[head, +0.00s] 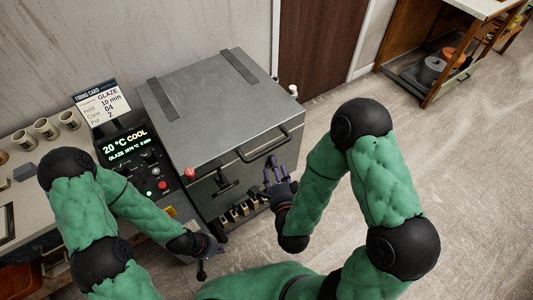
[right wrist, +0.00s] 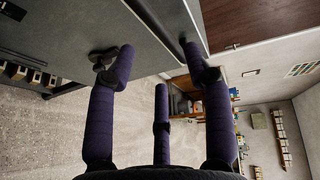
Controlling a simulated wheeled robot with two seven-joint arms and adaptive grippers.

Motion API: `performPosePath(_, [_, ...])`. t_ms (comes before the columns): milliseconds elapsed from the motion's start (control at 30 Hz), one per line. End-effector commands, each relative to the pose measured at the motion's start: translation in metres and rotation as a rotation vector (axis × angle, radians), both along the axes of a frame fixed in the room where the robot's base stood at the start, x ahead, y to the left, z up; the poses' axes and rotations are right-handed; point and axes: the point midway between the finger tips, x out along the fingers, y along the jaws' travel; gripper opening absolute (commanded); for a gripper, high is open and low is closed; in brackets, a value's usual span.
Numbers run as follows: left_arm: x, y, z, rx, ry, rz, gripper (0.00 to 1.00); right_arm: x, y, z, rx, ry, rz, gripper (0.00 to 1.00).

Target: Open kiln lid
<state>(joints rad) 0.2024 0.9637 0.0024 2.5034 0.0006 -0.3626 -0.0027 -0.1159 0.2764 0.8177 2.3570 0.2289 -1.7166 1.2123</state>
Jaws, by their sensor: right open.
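The grey kiln (head: 213,105) stands against the wall with its flat lid closed and two dark strips on top. A dark bar handle (head: 262,146) sticks out from the lid's front edge. My right gripper (head: 273,174) has purple fingers, open and empty, just below and in front of the handle. In the right wrist view its fingers (right wrist: 160,65) are spread beside the kiln's grey side (right wrist: 140,30); contact with the handle cannot be told. My left gripper (head: 203,265) is low in front of the control panel, and its fingers are too small to read.
The control panel (head: 128,150) reads 20 °C COOL; a firing card (head: 101,101) stands behind it. Several cups (head: 46,128) line the bench at left. A latch (head: 226,183) is on the kiln front. Open floor (head: 470,170) lies to the right, with a wooden shelf unit (head: 400,45) beyond.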

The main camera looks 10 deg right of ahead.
Motion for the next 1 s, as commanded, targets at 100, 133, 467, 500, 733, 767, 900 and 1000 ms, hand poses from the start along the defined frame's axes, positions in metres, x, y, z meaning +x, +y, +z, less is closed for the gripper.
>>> performPosePath(100, [0.000, 0.000, -0.005, 0.000, 0.000, 0.000, 0.00, 0.019, -0.002, -0.005, 0.001, 0.000, -0.001, 0.51])
performPosePath(133, [0.000, 0.000, -0.007, 0.000, 0.000, 0.000, 0.00, 0.025, -0.002, -0.006, 0.001, -0.001, -0.002, 0.51])
performPosePath(467, [0.000, 0.000, -0.018, 0.000, 0.000, 0.000, 0.00, 0.077, -0.004, -0.017, -0.001, 0.001, 0.000, 0.51])
performPosePath(500, [0.000, 0.000, -0.019, 0.000, 0.000, 0.000, 0.00, 0.081, -0.004, -0.018, -0.001, 0.003, 0.000, 0.51])
performPosePath(733, [0.000, 0.000, -0.021, 0.000, 0.000, 0.000, 0.00, 0.092, -0.005, -0.019, -0.002, 0.004, 0.001, 0.51])
performPosePath(767, [0.000, 0.000, -0.021, 0.000, 0.000, 0.000, 0.00, 0.093, -0.005, -0.019, -0.001, 0.004, 0.002, 0.51])
performPosePath(900, [0.000, 0.000, -0.020, 0.000, 0.000, 0.000, 0.00, 0.093, -0.005, -0.019, -0.001, 0.004, 0.002, 0.51])
performPosePath(1000, [0.000, 0.000, -0.020, 0.000, 0.000, 0.000, 0.00, 0.093, -0.005, -0.019, -0.001, 0.004, 0.002, 0.46])
